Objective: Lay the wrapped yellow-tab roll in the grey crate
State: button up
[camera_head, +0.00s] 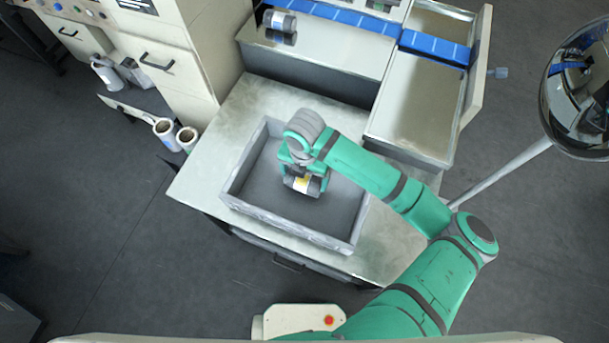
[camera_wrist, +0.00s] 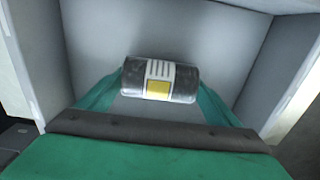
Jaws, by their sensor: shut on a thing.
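The wrapped yellow-tab roll (camera_head: 302,184) is dark with a white label and a yellow patch. In the wrist view the roll (camera_wrist: 160,80) lies crosswise between the green fingers. My gripper (camera_head: 300,180) points down inside the outline of the grey crate and is shut on the roll; it also shows in the wrist view (camera_wrist: 158,92). The grey crate (camera_head: 290,230) stands on the pale table, open at the top and otherwise empty as far as I see. Its floor and walls (camera_wrist: 230,45) surround the roll in the wrist view. I cannot tell whether the roll touches the floor.
The pale table (camera_head: 207,170) holds the crate. A machine with a blue belt (camera_head: 435,47) and metal trays stands behind it. Another dark roll (camera_head: 280,21) lies on the machine. Two white cups (camera_head: 166,130) stand left of the table. A round mirror (camera_head: 580,90) is at right.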

jog(key=shift+f, duration=0.6)
jog(key=o, duration=1.2)
notch_tip(320, 180, up, 11)
jog(key=shift+f, duration=0.1)
